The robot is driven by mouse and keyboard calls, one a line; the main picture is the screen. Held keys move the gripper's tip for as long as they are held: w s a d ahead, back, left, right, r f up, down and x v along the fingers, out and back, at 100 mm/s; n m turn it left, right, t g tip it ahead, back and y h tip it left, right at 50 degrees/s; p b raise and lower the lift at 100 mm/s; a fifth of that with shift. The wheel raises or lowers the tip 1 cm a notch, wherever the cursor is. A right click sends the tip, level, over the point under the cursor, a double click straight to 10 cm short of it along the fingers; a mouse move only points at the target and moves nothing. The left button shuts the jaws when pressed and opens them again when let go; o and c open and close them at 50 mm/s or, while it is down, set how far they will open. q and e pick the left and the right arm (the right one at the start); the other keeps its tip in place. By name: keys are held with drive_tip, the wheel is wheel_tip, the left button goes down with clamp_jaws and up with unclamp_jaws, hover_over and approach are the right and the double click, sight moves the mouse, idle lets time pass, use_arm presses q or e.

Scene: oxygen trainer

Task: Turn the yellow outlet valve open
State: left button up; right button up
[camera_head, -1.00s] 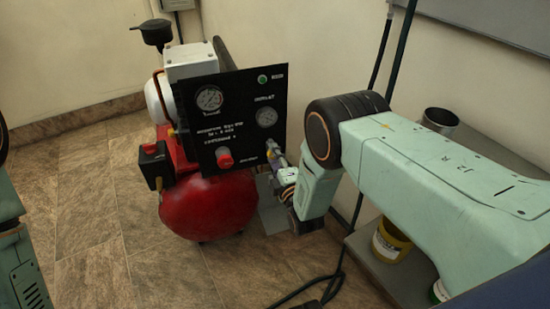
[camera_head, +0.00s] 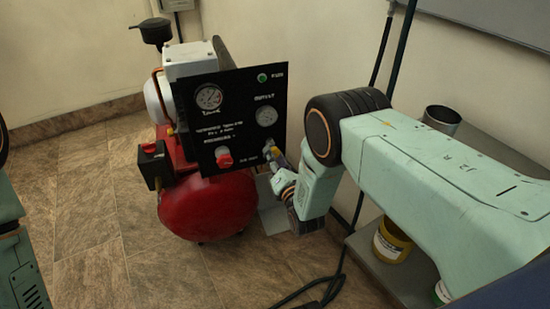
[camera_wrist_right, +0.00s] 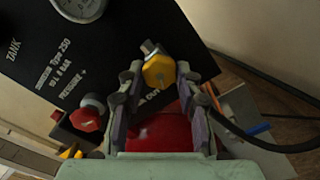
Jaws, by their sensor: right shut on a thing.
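The yellow outlet valve (camera_wrist_right: 158,71) is on the lower right of the black panel (camera_head: 235,110), by a silver fitting. In the head view only a small yellow bit of the valve (camera_head: 269,150) shows beside my gripper. My right gripper (camera_wrist_right: 155,78) is shut on the valve, one finger on each side of it in the right wrist view. In the head view the right gripper (camera_head: 275,158) reaches the panel's lower right corner from the right. My left gripper is out of view.
The panel has two gauges and a red knob (camera_head: 224,158) left of the valve. A red tank (camera_head: 207,207) sits below the panel. A dark hose (camera_wrist_right: 265,146) runs close to the gripper's right. A grey shelf with a yellow can (camera_head: 391,242) stands at right.

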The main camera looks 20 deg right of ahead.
drive_tip(key=n, duration=0.5)
drive_tip(key=shift+s+f, duration=0.1)
drive_tip(key=shift+n, duration=0.3)
idle(0.4)
drive_tip(key=o, duration=1.1)
drive_tip(key=shift+o, duration=0.2)
drive_tip(key=s, duration=1.2)
drive_tip(key=shift+d, duration=0.25)
